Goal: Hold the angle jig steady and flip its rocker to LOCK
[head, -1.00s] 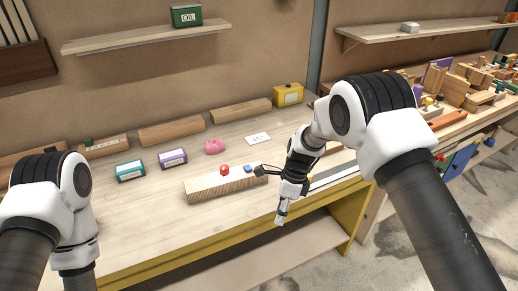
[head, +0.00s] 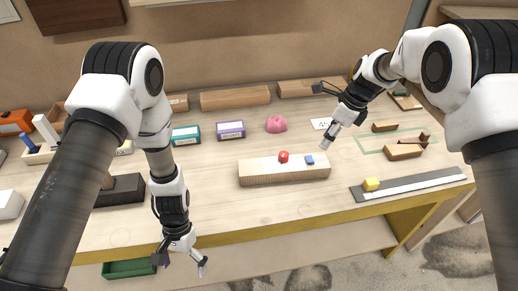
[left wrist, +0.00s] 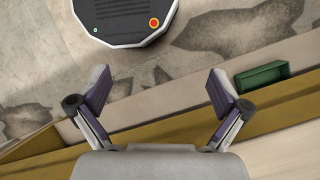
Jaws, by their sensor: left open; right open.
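No label reading LOCK is legible, so I cannot tell for sure which thing is the angle jig. A pale wooden block (head: 262,173) with a red knob (head: 284,156) and a small blue piece (head: 309,160) on top lies mid-bench. My left gripper (head: 181,262) is open and empty at the bench's front edge, left of and nearer than the block. In the left wrist view its spread fingers (left wrist: 160,92) have only the floor and bench edge between them. My right gripper (head: 322,115) is open and appears empty, above the block's right end.
A dark block (head: 122,190) lies partly behind my left arm. Teal (head: 186,135) and purple (head: 231,130) boxes and a pink lump (head: 276,124) stand behind. A green bin (head: 128,268) sits below.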

